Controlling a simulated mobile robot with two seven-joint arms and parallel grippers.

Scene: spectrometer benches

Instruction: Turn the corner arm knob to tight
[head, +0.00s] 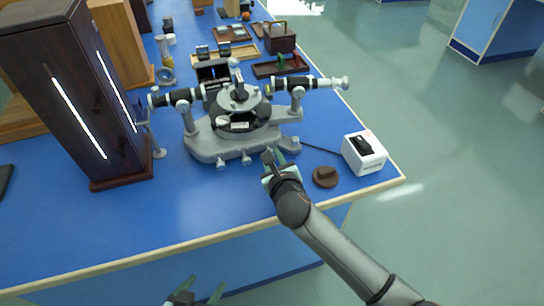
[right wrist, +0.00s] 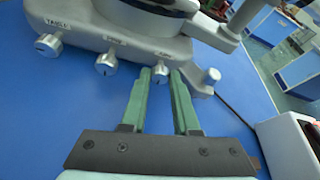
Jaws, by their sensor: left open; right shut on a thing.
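A grey spectrometer (head: 205,145) stands on the blue bench, with silver knobs along its front edge. In the right wrist view a left knob (right wrist: 48,45) and a middle knob (right wrist: 106,64) are free of my fingers. My right gripper (head: 270,156) is at the front right corner of the base. Its green fingers (right wrist: 161,74) are shut on the corner arm knob (right wrist: 160,74), which sits between the fingertips and is partly hidden. My left gripper (head: 203,287) is open and empty, low in front of the bench.
A white box with a black top (head: 364,153) and a brown round object (head: 325,177) lie right of my right gripper. A tall dark lamp case (head: 75,95) is at the left.

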